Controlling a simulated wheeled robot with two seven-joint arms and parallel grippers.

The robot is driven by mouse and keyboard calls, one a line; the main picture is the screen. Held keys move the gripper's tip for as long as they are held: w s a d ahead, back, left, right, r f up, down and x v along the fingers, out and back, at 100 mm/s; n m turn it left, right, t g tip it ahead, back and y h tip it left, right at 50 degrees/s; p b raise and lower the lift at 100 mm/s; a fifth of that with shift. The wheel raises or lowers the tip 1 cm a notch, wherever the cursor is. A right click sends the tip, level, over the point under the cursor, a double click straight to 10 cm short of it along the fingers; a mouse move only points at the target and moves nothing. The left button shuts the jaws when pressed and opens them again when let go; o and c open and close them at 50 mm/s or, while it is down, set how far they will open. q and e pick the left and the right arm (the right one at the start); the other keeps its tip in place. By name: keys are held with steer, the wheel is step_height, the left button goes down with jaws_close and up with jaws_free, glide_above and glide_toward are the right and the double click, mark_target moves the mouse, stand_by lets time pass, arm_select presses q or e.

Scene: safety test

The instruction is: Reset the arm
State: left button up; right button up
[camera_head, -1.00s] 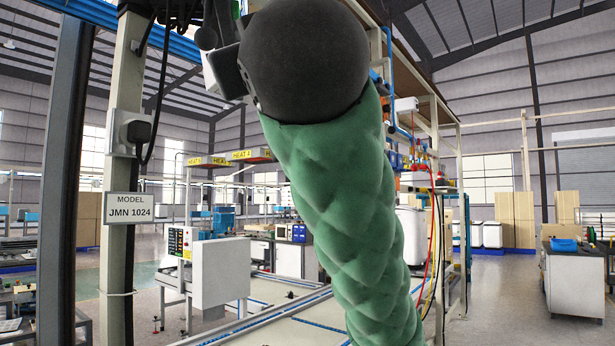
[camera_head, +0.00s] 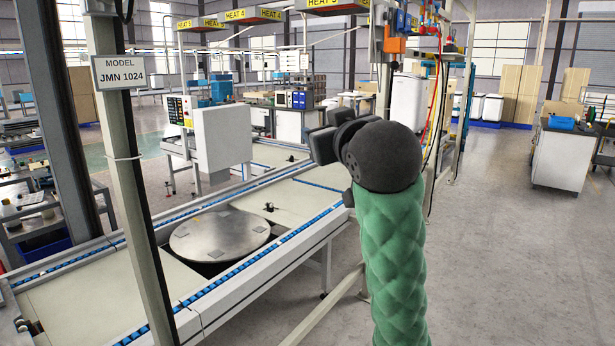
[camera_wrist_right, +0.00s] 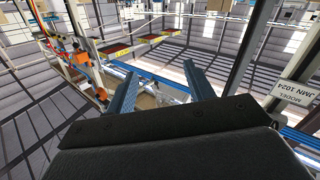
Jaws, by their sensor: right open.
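My right arm, in a green quilted sleeve (camera_head: 395,262), rises at the right of centre in the head view. It ends in a round black wrist (camera_head: 384,157) with dark hand parts pointing left. The fingertips are not clear there. In the right wrist view my right gripper (camera_wrist_right: 160,69) has its two blue-grey fingers wide apart. Nothing is between them. My left arm and gripper are in neither view.
A conveyor line with blue roller edges (camera_head: 262,262) and a round metal turntable (camera_head: 220,236) lies left of the arm. A post with a JMN 1024 sign (camera_head: 119,72) stands at the left. A red and yellow hose (camera_head: 436,125) hangs behind the arm. Grey floor (camera_head: 500,250) is open at the right.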

steer(key=s+d+f+m+g+h+p, duration=0.1)
steer(key=s+d+f+g, duration=0.15)
steer(key=f, duration=1.05)
steer(key=s+d+f+m+g+h+p, duration=0.1)
steer(key=d+f+g, duration=0.15)
steer(key=f, duration=1.05)
steer(key=s+d+f+m+g+h+p, duration=0.1)
steer(key=s+d+f+g, duration=0.15)
steer(key=f, duration=1.05)
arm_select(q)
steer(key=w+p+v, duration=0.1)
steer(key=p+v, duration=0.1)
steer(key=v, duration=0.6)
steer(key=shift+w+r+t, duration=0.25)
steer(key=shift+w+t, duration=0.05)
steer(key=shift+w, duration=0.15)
arm_select(e)
steer(key=s+d+f+g, duration=0.3)
steer(key=s+f+g, duration=0.4)
steer(key=s+f, duration=1.9)
steer(key=s, duration=0.3)
steer(key=shift+s+f+m, duration=0.3)
steer(key=shift+s, duration=0.05)
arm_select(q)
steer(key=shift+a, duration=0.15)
arm_select(e)
steer(key=shift+a, duration=0.1)
